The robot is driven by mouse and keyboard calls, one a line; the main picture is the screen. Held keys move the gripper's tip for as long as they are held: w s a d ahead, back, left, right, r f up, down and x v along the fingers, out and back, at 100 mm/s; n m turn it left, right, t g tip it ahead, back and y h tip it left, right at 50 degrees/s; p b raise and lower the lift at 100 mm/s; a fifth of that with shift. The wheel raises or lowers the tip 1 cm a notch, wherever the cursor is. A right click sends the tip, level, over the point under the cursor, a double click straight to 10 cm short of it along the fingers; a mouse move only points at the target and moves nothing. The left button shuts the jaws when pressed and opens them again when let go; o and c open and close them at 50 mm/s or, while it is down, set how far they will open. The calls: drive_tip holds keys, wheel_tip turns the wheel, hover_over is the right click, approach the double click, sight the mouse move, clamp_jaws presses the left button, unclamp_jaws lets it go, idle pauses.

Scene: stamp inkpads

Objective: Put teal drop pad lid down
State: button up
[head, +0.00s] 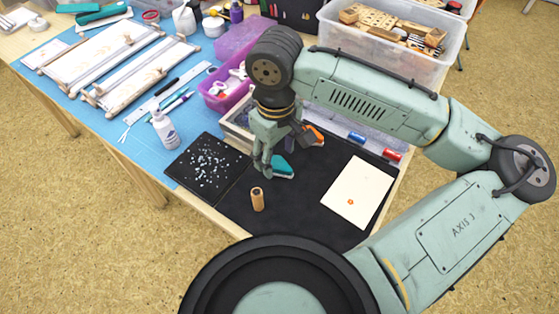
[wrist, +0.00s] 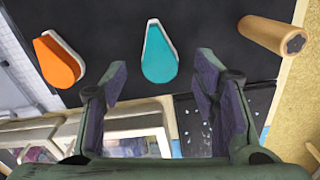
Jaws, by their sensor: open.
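The teal drop pad (head: 283,168) is teardrop-shaped with a pale rim and lies on the black mat (head: 305,205). In the wrist view the teal drop (wrist: 158,54) is just beyond the fingertips, centred between them, with its point toward the top. I cannot tell its lid apart from its base. My gripper (head: 266,165) is open and empty, pointing down beside the teal drop; in the wrist view its two fingers (wrist: 161,78) stand apart with nothing between them. In the head view the gripper partly hides the pad's left side.
An orange drop pad (wrist: 60,58) lies to the left in the wrist view. A wooden stamp (head: 257,199) stands near the mat's front edge. A white card (head: 351,192) with an orange mark lies at right. A speckled black tile (head: 207,163) is left; clear bins stand behind.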

drive_tip(key=shift+f, duration=0.9)
drive_tip(key=shift+c, duration=0.2)
drive_tip(key=c, duration=0.8)
drive_tip(key=shift+c, duration=0.2)
